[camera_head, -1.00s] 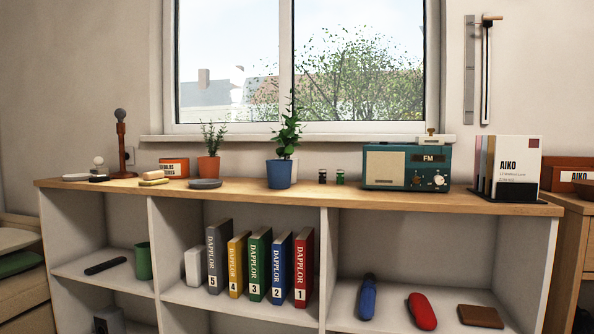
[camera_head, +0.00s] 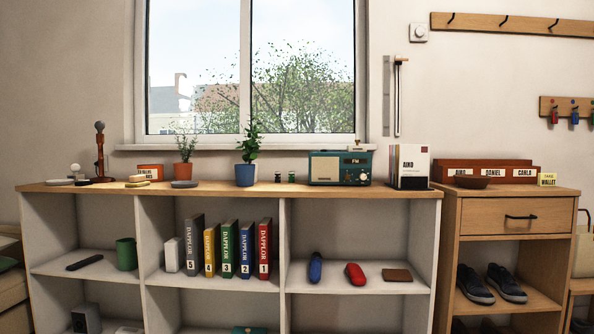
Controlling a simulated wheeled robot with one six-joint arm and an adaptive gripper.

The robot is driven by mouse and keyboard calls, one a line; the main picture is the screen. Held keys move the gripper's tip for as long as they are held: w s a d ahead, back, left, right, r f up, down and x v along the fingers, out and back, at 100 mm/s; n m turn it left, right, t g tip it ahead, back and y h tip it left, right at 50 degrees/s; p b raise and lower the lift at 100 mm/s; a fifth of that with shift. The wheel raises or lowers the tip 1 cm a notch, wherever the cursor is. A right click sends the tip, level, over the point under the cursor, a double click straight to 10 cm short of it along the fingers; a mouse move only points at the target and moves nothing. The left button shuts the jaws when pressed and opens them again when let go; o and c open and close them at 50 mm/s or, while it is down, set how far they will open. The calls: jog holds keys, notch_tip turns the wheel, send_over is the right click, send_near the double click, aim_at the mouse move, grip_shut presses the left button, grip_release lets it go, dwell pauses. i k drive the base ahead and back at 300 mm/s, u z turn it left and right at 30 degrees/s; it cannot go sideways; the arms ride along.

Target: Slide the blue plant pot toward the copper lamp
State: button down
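The blue plant pot (camera_head: 246,175) with a leafy green plant stands upright on the wooden top (camera_head: 225,194) of the white shelf unit, in front of the window. The copper-brown lamp (camera_head: 100,155) with a round grey head stands at the left end of the same top. Between them are an orange pot (camera_head: 184,170) with a smaller plant, an orange box (camera_head: 150,170) and a grey round dish (camera_head: 184,184). My gripper is not in view.
Two small dark jars (camera_head: 285,178) and a teal radio (camera_head: 340,168) stand right of the blue pot. A card holder (camera_head: 411,166) is near the right end. A wooden cabinet (camera_head: 510,195) adjoins on the right. The strip in front of the blue pot is clear.

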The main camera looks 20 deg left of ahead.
aim_at(244, 173)
jog(key=u, duration=0.55)
jog(key=i, duration=0.55)
jog(key=u, duration=0.8)
jog(key=i, duration=0.7)
